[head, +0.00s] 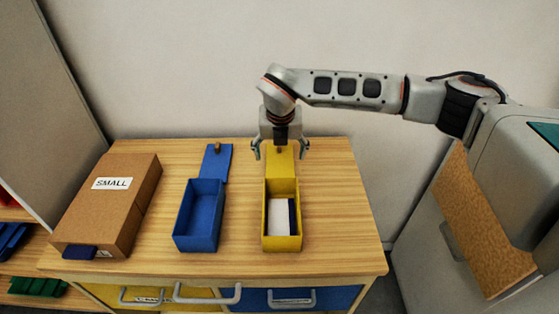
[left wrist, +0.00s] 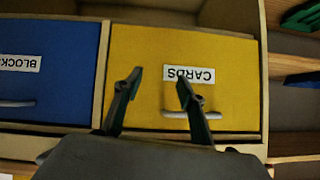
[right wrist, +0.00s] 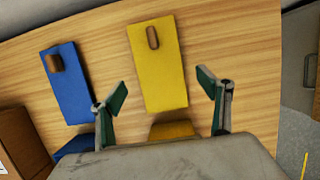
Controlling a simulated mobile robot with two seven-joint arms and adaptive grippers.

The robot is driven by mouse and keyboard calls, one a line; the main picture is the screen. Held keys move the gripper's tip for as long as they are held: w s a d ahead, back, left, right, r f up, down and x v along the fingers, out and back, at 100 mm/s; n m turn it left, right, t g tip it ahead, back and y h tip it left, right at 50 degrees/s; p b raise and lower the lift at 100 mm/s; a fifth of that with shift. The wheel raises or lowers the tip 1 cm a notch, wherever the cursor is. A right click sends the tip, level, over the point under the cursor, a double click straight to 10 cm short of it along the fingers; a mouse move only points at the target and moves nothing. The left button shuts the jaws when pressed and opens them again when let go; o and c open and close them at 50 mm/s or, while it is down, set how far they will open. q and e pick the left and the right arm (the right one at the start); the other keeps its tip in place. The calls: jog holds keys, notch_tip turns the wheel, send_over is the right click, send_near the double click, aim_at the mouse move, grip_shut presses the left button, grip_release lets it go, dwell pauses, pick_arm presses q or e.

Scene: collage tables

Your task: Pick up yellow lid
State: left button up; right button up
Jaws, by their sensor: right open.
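The yellow lid (head: 280,165) lies flat on the wooden table, just behind the open yellow box (head: 282,243). In the right wrist view the lid (right wrist: 160,75) shows whole, with a small brown handle (right wrist: 153,38) near its far end. My right gripper (head: 280,152) is open and empty above the lid, its fingers to either side of it. In the right wrist view the right gripper's fingertips (right wrist: 160,92) stand apart with the lid between them in the picture. My left gripper (left wrist: 157,82) is open and empty in front of a yellow drawer marked CARDS (left wrist: 225,55).
A blue box (head: 200,240) and its blue lid (head: 216,163) are left of the yellow box. A brown carton marked SMALL (head: 125,215) stands at the table's left. The yellow box holds white and dark blue contents. The table's right side (head: 340,210) is clear.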

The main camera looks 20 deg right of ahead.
aim_at(280, 161)
jog(key=x, duration=0.2)
jog(key=shift+w+f, duration=0.2)
jog(key=shift+w, duration=0.1)
jog(key=shift+w+d+f, duration=0.1)
jog(key=shift+w+f, duration=0.15)
jog(key=shift+f, duration=0.3)
jog(key=c, duration=1.2)
pick_arm(q)
jog(key=shift+w+r, duration=0.4)
jog(key=shift+r, duration=0.2)
pick_arm(e)
jog(key=shift+o, duration=0.2)
pick_arm(q)
jog(key=shift+f, duration=0.1)
pick_arm(e)
jog(key=shift+r, duration=0.15)
